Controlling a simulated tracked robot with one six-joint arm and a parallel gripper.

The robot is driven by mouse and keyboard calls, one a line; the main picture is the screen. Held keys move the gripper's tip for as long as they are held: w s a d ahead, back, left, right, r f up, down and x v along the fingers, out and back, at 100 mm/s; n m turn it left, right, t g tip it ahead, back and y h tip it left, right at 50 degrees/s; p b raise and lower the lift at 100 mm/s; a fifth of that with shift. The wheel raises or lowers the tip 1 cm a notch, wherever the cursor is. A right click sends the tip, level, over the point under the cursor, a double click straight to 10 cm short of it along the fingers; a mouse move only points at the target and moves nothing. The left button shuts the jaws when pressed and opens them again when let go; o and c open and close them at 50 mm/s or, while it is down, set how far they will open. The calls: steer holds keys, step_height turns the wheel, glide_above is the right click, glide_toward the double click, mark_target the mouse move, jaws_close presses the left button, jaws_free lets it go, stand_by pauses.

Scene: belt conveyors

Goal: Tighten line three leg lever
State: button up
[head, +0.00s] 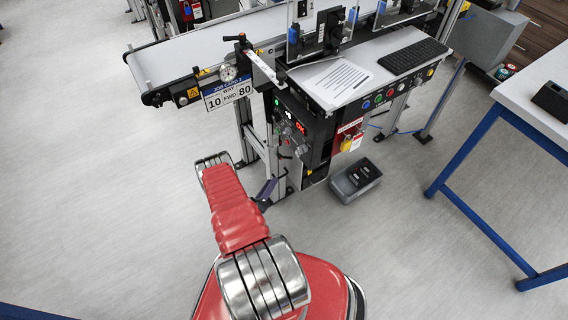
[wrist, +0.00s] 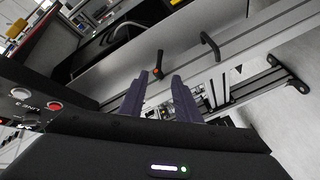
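In the head view my gripper (head: 266,190) is low beside the conveyor's leg, mostly hidden by my red arm. I cannot pick out the lever for sure in the head view.
A box with a red button (wrist: 54,106) and a label that seems to read LINE 3 is close at left. A black handle (wrist: 211,46) is on the frame. The console (head: 335,82), a grey floor box (head: 355,180) and a blue-legged table (head: 480,140) stand right. Floor left is clear.

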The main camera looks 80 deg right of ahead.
steer(key=shift+d, duration=0.15)
steer(key=x, duration=1.3)
steer(key=shift+d, duration=0.25)
jaws_close()
